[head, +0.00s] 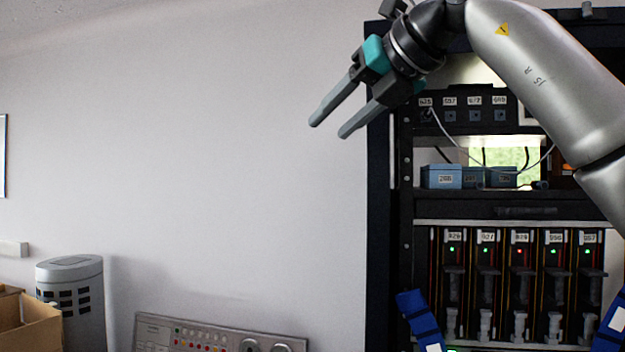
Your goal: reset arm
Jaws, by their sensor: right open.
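My right gripper (329,130) is raised high in the head view, in front of the left upright of a dark equipment rack (378,230). Its two grey fingers are apart, point down and to the left, and hold nothing. My right arm comes in from the upper right and crosses in front of the rack's upper part, hiding some of it. My left gripper does not show in the head view.
The rack holds blue boxes (441,177) and a row of modules with green and red lights (485,280). A control panel (220,335), a grey bin (72,300) and a cardboard box (35,330) stand lower left. Open space lies before the wall.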

